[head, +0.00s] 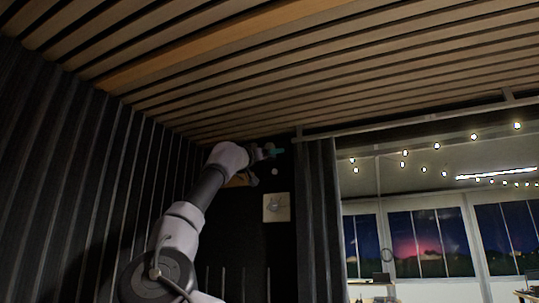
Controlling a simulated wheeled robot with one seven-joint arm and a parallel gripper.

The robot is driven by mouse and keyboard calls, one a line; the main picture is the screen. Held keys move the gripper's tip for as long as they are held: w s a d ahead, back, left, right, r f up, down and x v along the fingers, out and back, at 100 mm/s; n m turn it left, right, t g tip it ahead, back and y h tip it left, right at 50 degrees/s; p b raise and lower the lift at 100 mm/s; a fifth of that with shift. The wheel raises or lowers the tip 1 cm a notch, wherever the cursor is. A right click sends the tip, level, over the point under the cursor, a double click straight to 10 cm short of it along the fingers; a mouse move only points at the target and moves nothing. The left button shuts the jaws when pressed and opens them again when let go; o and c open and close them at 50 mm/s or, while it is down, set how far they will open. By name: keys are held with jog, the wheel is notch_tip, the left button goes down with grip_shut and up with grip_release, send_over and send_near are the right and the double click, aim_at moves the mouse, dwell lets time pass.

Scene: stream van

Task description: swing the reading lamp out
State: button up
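My arm reaches up from the bottom to the dark back corner. My gripper (268,153) is at its end, small and dim, with pinkish and teal parts showing. Whether its fingers are open or shut I cannot tell. No reading lamp can be made out for certain. A tan-orange shape (238,181) shows partly behind my wrist, and a small pale round spot (275,171) lies just below the gripper. Either may belong to the lamp; I cannot tell. I cannot tell whether the gripper touches anything.
A slatted wooden ceiling (300,75) runs close above my arm. A dark ribbed wall (60,170) stands on the left. A pale square panel (276,207) is on the back wall. A dark curtain (318,225) hangs right of it, beside windows (430,243) and string lights.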

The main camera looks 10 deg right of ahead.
grip_shut()
jog(key=shift+s+a+r+n+g+y, duration=0.1)
jog(key=shift+s+n+g+y, duration=0.1)
jog(key=shift+g+y, duration=0.25)
jog(key=shift+s+a+r+n+g+y, duration=0.1)
jog(key=shift+n+g+y, duration=0.15)
jog(key=shift+y, duration=0.4)
jog(key=shift+s+a+r+n+g+y, duration=0.1)
jog(key=shift+n+g+y, duration=0.05)
jog(key=shift+g+y, duration=0.45)
jog(key=shift+s+r+n+g+y, duration=0.1)
jog(key=shift+g+y, duration=0.4)
jog(key=shift+y, duration=0.1)
jog(key=shift+f, duration=0.1)
grip_release()
